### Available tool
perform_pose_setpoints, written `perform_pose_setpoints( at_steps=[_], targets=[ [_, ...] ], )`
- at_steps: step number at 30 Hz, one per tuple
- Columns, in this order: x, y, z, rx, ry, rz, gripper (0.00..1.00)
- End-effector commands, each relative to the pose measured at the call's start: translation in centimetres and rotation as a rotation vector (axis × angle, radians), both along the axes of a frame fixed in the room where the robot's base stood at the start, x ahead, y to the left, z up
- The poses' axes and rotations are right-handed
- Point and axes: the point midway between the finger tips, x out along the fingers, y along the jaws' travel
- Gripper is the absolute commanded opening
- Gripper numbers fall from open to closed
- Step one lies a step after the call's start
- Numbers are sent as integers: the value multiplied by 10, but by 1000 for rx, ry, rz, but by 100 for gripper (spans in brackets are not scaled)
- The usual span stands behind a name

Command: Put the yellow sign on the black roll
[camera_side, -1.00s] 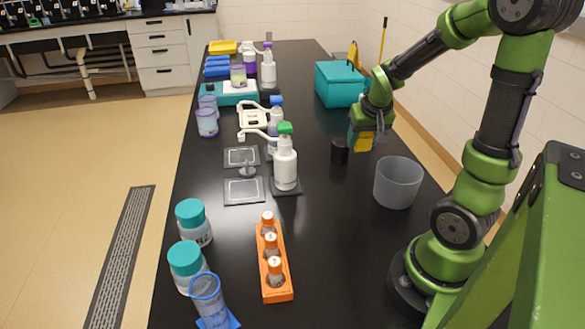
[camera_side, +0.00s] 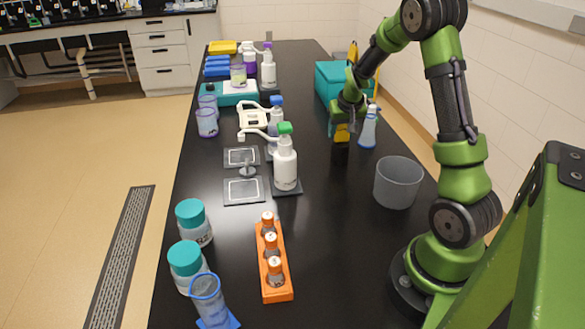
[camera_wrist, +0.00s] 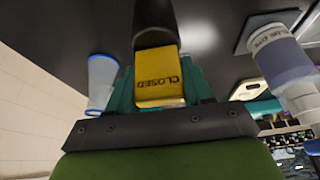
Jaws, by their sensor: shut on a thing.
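The yellow sign (camera_side: 342,133) is between the fingers of my gripper (camera_side: 341,124), which is shut on it. In the wrist view the sign (camera_wrist: 160,72) shows the word "CLOSED", upside down, between the teal fingers. The black roll (camera_side: 340,153) stands on the dark bench directly below the sign in the side view. The roll (camera_wrist: 154,20) also shows just beyond the sign's edge in the wrist view. The sign is at the roll's top; I cannot tell whether they touch.
A blue spray bottle (camera_side: 369,129) stands close to the right of the roll. A grey translucent cup (camera_side: 397,185) stands nearer the camera. White pump bottles (camera_side: 285,165) stand to the left. A teal box (camera_side: 334,80) is behind. Bench between the roll and orange rack (camera_side: 275,262) is clear.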

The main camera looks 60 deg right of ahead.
Motion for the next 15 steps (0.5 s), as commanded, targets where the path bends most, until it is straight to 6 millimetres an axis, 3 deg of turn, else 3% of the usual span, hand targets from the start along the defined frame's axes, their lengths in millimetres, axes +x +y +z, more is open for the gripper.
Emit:
perform_pose_setpoints(
  at_steps=[9,10,15],
  targets=[
    [0,0,-3,1,1,0,22],
    [0,0,-3,0,0,0,53],
    [0,0,-3,0,0,0,76]
  ],
)
